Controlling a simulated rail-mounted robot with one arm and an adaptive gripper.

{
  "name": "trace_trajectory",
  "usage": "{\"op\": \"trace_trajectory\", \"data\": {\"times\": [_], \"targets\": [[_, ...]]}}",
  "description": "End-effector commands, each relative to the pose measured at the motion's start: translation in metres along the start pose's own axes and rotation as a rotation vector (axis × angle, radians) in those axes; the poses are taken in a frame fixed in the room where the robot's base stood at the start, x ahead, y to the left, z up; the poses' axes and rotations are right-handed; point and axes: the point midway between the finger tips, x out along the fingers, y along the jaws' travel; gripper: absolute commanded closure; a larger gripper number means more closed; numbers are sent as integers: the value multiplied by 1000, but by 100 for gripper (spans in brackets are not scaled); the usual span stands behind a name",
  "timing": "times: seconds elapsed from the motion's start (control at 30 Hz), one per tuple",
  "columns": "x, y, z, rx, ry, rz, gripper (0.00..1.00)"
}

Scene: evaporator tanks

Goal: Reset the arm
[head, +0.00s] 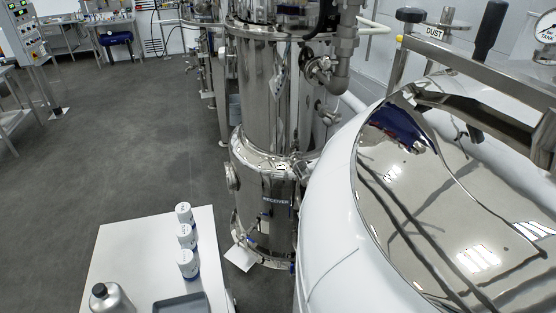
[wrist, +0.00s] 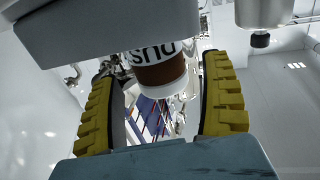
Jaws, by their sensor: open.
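My gripper (wrist: 163,85) shows in the wrist view with its two yellow ribbed fingers spread apart, one on the left and one on the right. It is open. A brown and white cylinder (wrist: 160,75) with upside-down dark lettering, partly cut off, shows between the fingers; I cannot tell how far beyond them it is. I see no contact between it and the fingers. My arm and gripper do not show directly in the head view.
In the head view, a white tank with a mirrored lid (head: 470,200) fills the right, with a DUST label (head: 435,32) above it. A steel receiver column (head: 265,190) stands in the middle. A white table (head: 130,255) holds several containers at lower left. The grey floor (head: 130,140) is open.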

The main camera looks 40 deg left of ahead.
Motion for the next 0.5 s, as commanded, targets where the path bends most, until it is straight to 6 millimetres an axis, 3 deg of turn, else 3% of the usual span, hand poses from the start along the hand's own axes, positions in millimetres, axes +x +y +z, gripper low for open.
{"op": "trace_trajectory", "data": {"times": [0.5], "targets": [[-11,-1,0,-1,-3,-5,20]]}}
